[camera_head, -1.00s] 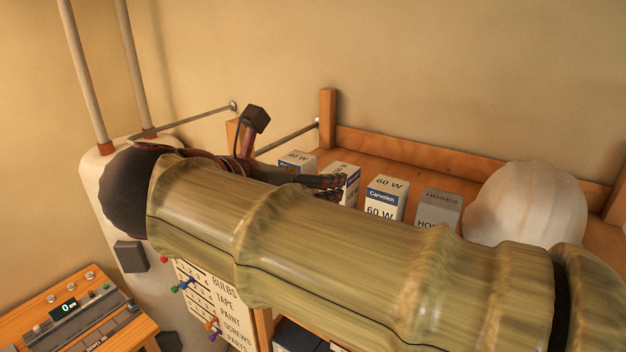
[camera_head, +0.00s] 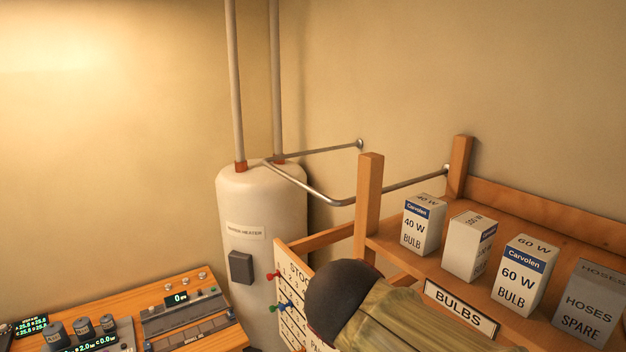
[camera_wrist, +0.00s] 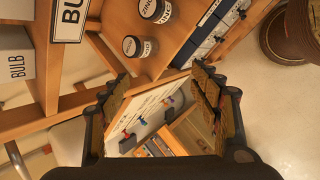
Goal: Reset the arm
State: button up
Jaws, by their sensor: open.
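My gripper (camera_wrist: 158,80) shows in the wrist view with its two fingers spread wide, one on each side, and nothing between them. Beyond the fingers are a stock board (camera_wrist: 150,105) with coloured pins and the wooden shelving. My arm, greenish with a dark rounded joint, crosses the bottom of the head view in front of the shelf. My gripper itself is hidden or out of frame in the head view.
Bulb boxes stand on the top shelf: a 40 W box (camera_head: 423,226), a turned box (camera_head: 470,247) and a 60 W box (camera_head: 524,275), beside a hoses box (camera_head: 590,305). A water heater (camera_head: 262,215) and a bench (camera_head: 150,315) are left. Jars (camera_wrist: 137,46) sit lower.

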jog(key=s+d+f+m+y+b, duration=0.1)
jog(key=s+d+f+m+b, duration=0.1)
jog(key=f+b, duration=0.5)
jog(key=s+d+f+m+y+b, duration=0.1)
jog(key=s+f+m+b, duration=0.4)
jog(key=f, duration=1)
jog(key=s+d+f+m+y+b, duration=0.2)
jog(key=s+d+f+m+b, duration=0.1)
jog(key=f+m+b, duration=0.4)
notch_tip(320, 180, down, 4)
jog(key=s+b, duration=0.1)
jog(key=b, duration=0.2)
jog(key=shift+s, duration=0.25)
